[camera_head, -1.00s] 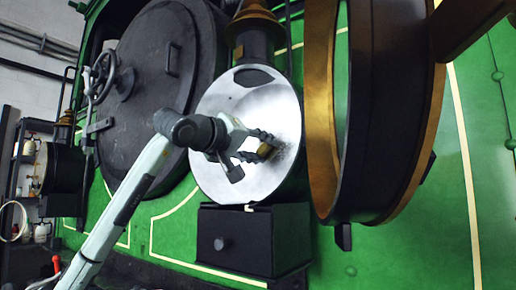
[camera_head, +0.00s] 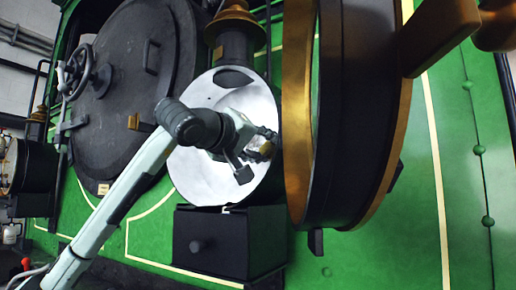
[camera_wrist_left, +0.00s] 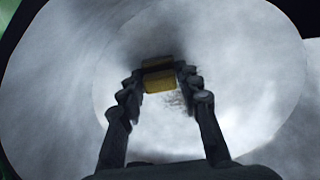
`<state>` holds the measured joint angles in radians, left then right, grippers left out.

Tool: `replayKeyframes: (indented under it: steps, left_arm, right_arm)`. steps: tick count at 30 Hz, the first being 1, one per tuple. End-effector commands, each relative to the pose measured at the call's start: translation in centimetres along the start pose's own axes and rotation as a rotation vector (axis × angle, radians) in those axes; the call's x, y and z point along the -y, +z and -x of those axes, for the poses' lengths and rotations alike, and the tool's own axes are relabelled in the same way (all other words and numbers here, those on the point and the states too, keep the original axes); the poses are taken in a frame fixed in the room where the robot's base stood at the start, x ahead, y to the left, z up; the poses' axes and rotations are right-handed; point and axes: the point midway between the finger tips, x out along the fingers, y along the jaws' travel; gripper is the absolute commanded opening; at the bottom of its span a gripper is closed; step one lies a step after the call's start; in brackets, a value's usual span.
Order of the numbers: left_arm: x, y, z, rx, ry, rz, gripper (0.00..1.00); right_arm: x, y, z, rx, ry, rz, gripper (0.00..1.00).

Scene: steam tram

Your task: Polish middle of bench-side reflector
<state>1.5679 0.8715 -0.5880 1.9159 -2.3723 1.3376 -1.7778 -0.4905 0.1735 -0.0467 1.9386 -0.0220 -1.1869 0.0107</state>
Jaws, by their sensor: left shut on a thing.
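The reflector (camera_head: 205,168) is a round silvery dish on the green front, with a dark opening at its top. It fills most of the left wrist view (camera_wrist_left: 70,70). My left gripper (camera_head: 262,143) is over its right part in the head view. In the left wrist view the gripper (camera_wrist_left: 160,82) is shut on a small yellow pad (camera_wrist_left: 158,84), its far side dark. The pad is at the dish surface; I cannot tell whether it touches. A dark smudge (camera_wrist_left: 175,99) shows just below and right of the pad. My right gripper is not in view.
An open round lamp door (camera_head: 345,120) with a brass rim stands close to the right of the reflector. A black box (camera_head: 225,245) sits below it. A brass-topped chimney (camera_head: 235,30) rises above. A large black round door (camera_head: 125,110) is at left.

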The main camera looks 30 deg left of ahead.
Motion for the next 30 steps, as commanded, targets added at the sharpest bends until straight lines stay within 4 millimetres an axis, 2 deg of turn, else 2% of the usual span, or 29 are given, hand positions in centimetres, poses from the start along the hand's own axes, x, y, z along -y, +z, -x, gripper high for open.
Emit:
replayKeyframes:
  steps: [5, 15, 23, 30]
  left_arm:
    - [0.4, -0.3, 0.0, 0.000, -0.003, 0.001, 0.10]
    - [2.6, -2.2, 0.1, -0.002, -0.005, 0.001, 0.10]
    - [3.2, -2.9, 0.1, -0.002, -0.003, 0.001, 0.10]
    - [4.8, -4.2, -0.1, -0.002, -0.005, 0.002, 0.10]
  right_arm:
    - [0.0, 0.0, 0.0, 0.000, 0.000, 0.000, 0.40]
    - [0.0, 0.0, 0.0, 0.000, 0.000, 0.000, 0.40]
    - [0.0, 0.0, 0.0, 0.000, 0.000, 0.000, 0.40]
    - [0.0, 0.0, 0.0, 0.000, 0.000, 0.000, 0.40]
